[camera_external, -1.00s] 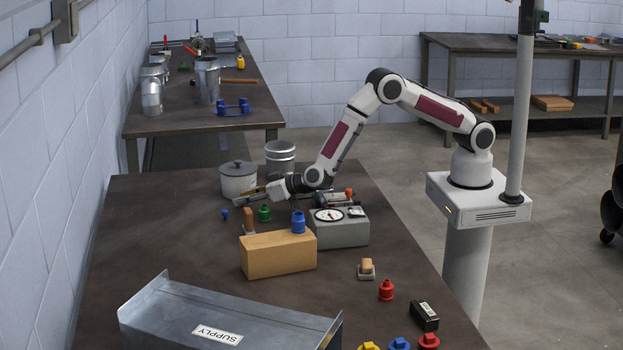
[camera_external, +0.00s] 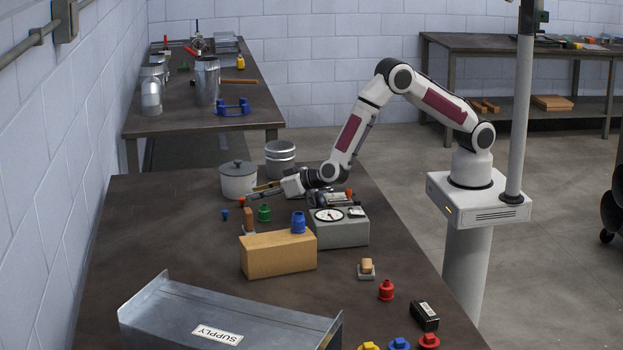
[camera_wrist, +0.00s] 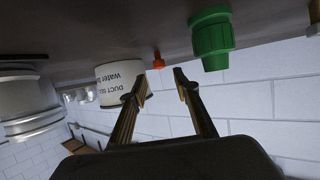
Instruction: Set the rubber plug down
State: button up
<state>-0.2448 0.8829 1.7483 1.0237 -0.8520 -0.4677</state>
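A small orange-red plug (camera_wrist: 158,60), which I take to be the rubber plug, appears upside down in the wrist view, standing on the dark table just beyond my fingertips. In the external view it is a tiny red spot (camera_external: 241,201) close to the fingers. My gripper (camera_wrist: 160,80) is open, with a clear gap between its fingertips and nothing held.
A green fitting (camera_wrist: 212,38) stands near one finger, and the duct seal pot (camera_wrist: 120,82) is on the other side. A small blue piece (camera_external: 225,214), a cardboard-coloured block (camera_external: 278,256) and a grey dial scale (camera_external: 341,232) are nearby. The table's left part is clear.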

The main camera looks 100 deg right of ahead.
jog(key=shift+v, duration=1.15)
jog(key=shift+a, duration=0.1)
jog(key=shift+a+r, duration=0.25)
jog(key=shift+r, duration=0.5)
jog(key=s+a+r+n+y, duration=0.2)
jog(key=s+a+r+y, duration=0.15)
jog(key=s+r, duration=0.5)
jog(key=s+a+r+n+y, duration=0.2)
jog(key=s+r+y, duration=0.3)
jog(key=r, duration=0.6)
jog(key=s+d+n+g+h, duration=0.1)
jog(key=s+d+g, duration=0.2)
jog(key=s, duration=1.4)
jog(key=s+d+n+g+h, duration=0.1)
jog(key=s+d+g, duration=0.2)
jog(key=s, duration=1.4)
jog(key=shift+s+d+f, duration=0.3)
jog(key=shift+s+d, duration=0.05)
jog(key=shift+d, duration=0.45)
